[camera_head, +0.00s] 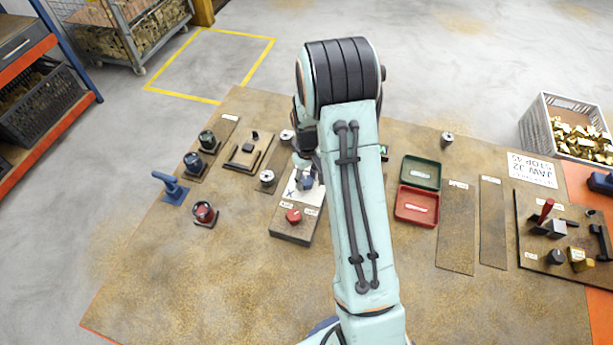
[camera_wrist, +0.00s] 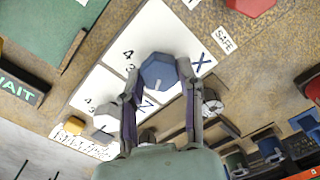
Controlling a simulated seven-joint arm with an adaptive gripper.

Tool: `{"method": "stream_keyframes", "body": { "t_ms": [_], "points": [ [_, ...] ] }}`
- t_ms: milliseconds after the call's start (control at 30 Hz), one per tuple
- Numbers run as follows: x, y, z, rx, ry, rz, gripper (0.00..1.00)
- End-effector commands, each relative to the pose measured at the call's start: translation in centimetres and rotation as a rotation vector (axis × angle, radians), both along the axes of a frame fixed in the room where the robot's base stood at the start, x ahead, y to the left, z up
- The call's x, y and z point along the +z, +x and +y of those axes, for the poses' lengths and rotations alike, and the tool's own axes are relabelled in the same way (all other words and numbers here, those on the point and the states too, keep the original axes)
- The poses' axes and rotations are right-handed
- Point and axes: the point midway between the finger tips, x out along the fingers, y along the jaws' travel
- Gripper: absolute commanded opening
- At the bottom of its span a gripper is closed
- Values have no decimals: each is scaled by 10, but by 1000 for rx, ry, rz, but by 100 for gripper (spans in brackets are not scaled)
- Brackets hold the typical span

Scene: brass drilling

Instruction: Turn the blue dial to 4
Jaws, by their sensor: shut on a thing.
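The blue dial (camera_wrist: 160,70) sits on a white plate (camera_wrist: 110,82) with a 4 at its upper left, an X at its right and other marks partly hidden. A pale line on the dial's top points down in the wrist view, toward my gripper's base; the exact mark it meets is unclear. My gripper (camera_wrist: 160,84) is shut on the dial, one finger on each side. In the head view the blue dial (camera_head: 306,184) shows small beside my arm, and my arm hides much of the gripper.
A red knob (camera_head: 293,216) is on the same board, near a SAFE label (camera_wrist: 225,38). A blue handle (camera_head: 171,187) and a red-topped knob (camera_head: 204,213) stand to the left. Green (camera_head: 421,172) and red (camera_head: 416,205) trays lie to the right. The table's front left is clear.

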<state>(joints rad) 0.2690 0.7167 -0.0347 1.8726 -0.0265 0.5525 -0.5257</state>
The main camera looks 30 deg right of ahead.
Motion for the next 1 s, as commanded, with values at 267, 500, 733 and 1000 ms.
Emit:
{"method": "stream_keyframes", "body": {
  "t_ms": [267, 500, 733, 1000],
  "points": [
    [0, 0, 0, -260, 0, 0, 0],
    [-1, 0, 0, -488, 1, -1, 0],
    [-1, 0, 0, -706, 0, 0, 0],
    [-1, 0, 0, -963, 1, 0, 0]
  ]
}}
